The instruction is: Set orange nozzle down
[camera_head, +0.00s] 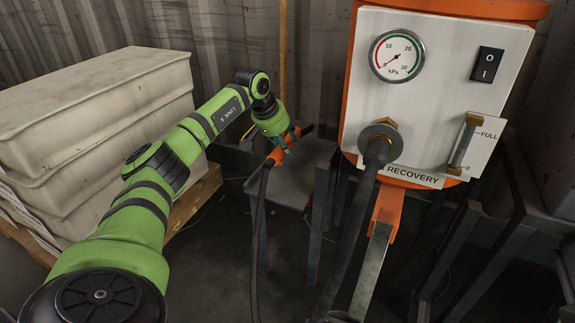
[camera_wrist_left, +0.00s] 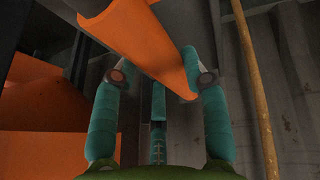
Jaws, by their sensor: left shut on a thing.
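The orange nozzle (camera_head: 277,155) is in the middle of the head view, with a dark hose (camera_head: 257,230) hanging from its lower end. My left gripper (camera_head: 284,139) is shut on it from above. In the left wrist view the orange nozzle (camera_wrist_left: 143,42) runs slantwise between the teal fingers of my left gripper (camera_wrist_left: 161,77). A grey stand (camera_head: 304,180) is below and behind the nozzle. I cannot tell whether the nozzle touches it. My right gripper is not in view.
The recovery machine (camera_head: 437,60), with gauge, switch and hose fitting, stands close on the right. Stacked pale crates (camera_head: 95,110) on a wooden pallet (camera_head: 195,198) stand on the left. A thin yellowish pole (camera_head: 283,45) rises behind the gripper. Dark floor is open between them.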

